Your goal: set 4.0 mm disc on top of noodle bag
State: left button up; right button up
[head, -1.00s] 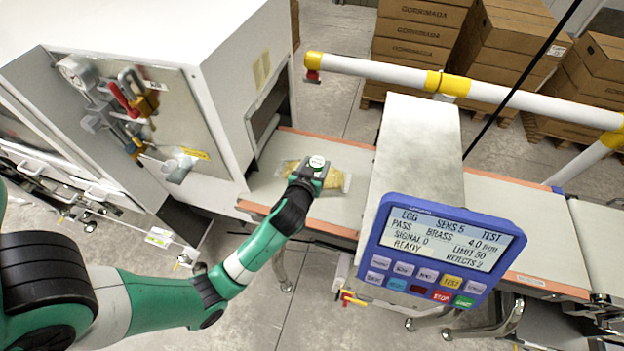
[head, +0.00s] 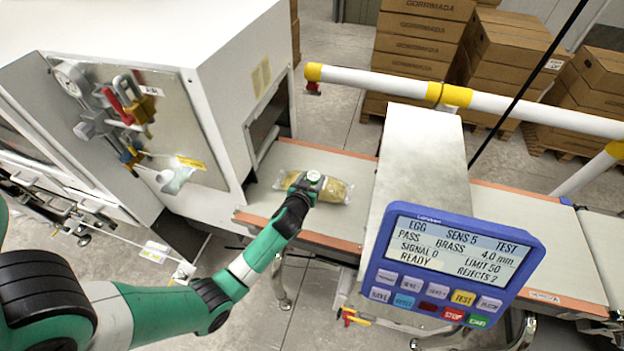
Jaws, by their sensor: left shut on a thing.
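The noodle bag (head: 335,190), a clear pack with yellow contents, lies flat on the belt between the white cabinet and the metal hood. My left gripper (head: 312,179) is over the left-middle part of the bag and is shut on a small pale round disc (head: 314,176). The gripper hides part of the bag. I cannot tell whether the disc touches the bag. My right gripper is not in view.
The belt (head: 352,168) has free room around the bag. The white cabinet (head: 222,100) with its opening stands at left. The metal hood (head: 425,150) and blue control panel (head: 450,262) stand at right. A white and yellow rail (head: 390,85) runs behind.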

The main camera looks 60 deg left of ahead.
pick_arm(q)
jog(key=shift+f, duration=0.25)
jog(key=o, duration=1.4)
jog(key=shift+r, duration=0.1)
jog(key=shift+c, duration=0.2)
jog(key=shift+s+d+r, duration=0.1)
jog(key=shift+r, duration=0.2)
jog(key=p+v, duration=0.2)
jog(key=v, duration=0.9)
jog(key=shift+s+d+p, duration=0.25)
jog(key=shift+p, duration=0.05)
jog(key=shift+r, duration=0.1)
